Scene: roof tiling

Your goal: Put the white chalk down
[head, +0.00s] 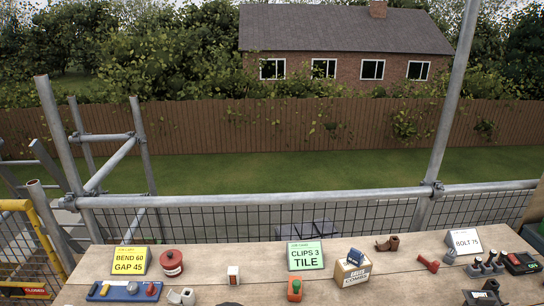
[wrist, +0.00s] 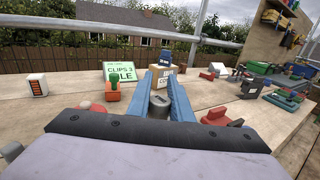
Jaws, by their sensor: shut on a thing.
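My gripper (wrist: 159,98) shows in the wrist view with two blue fingers, above the wooden bench (wrist: 225,95). The fingers are shut on a short, rounded piece, the white chalk (wrist: 159,104), which looks grey in the shade. Its lower end is hidden, so I cannot tell whether it touches the bench. In the head view neither the fingers nor the held piece can be made out.
A green sign (head: 305,255), an orange-and-green item (head: 294,289) and a lettered carton (head: 352,272) stand mid-bench. A small white box (head: 233,275) and red tin (head: 171,262) stand left. A red item (head: 428,263) lies right. Bare wood shows between them.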

